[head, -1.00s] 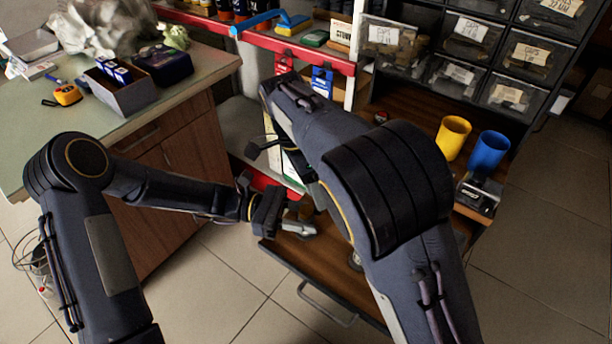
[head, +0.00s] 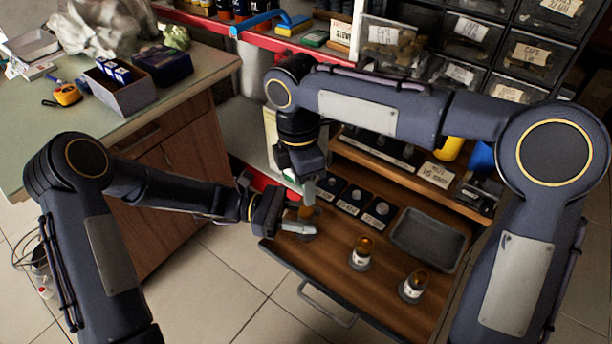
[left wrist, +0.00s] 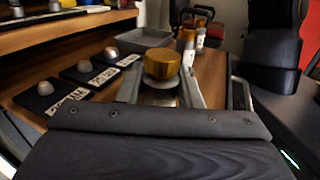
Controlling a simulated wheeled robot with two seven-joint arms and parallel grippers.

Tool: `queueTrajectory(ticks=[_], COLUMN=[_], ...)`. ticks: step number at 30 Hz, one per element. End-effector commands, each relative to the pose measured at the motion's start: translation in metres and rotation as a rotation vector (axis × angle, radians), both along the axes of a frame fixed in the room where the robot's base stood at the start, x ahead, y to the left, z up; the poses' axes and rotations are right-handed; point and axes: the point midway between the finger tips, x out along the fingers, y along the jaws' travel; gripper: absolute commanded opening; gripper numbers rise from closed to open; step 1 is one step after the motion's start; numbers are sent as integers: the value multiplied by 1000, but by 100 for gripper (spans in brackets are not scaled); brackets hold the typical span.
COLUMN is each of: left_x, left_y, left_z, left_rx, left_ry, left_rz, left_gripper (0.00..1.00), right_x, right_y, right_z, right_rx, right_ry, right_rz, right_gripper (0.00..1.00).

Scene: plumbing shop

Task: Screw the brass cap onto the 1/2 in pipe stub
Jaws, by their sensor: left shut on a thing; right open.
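A brass cap (left wrist: 162,64) sits on top of a metal stub (left wrist: 160,97) in the left wrist view; whether it is threaded on cannot be told. In the head view the brass cap (head: 306,213) shows above the left fingers. My left gripper (head: 298,228) is shut on the stub below the cap, one finger on each side. My right gripper (head: 308,192) points down just above the cap, open; whether its fingers touch the cap is unclear. Two other brass-topped stubs with white labels, a middle one (head: 361,254) and a right one (head: 413,286), stand apart. Their sizes are unreadable.
Several black pads (head: 352,198) with pale domed pieces and labels line the back of the wooden drawer board (head: 335,258). An empty grey tray (head: 430,240) lies at right. A shelf with a label card (head: 438,174) is behind. A green-topped counter (head: 180,100) stands left.

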Motion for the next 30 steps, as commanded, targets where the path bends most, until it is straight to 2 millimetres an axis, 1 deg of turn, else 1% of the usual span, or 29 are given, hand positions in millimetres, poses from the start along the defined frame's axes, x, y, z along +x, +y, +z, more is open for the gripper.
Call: queueTrajectory(ticks=[1,3,6,9,14,23,26,30], left_x=[0,0,0,0,0,0,0,0], left_y=[0,0,0,0,0,0,0,0], left_z=[0,0,0,0,0,0,0,0], left_rx=[0,0,0,0,0,0,0,0], left_ry=[0,0,0,0,0,0,0,0], left_rz=[0,0,0,0,0,0,0,0], left_gripper=[0,0,0,0,0,0,0,0], right_x=[-1,-4,-6,-8,-9,-9,-8,-9], right_y=[-2,-3,-4,-5,-5,-5,-5,-6], right_z=[4,10,16,20,22,21,14,-6], right_rx=[18,37,56,65,70,69,70,69], right_ry=[-3,-11,-23,-33,-39,-38,-37,-34], right_rz=[109,260,424,528,585,584,583,584], right_gripper=[44,44,44,44,44,44,44,44])
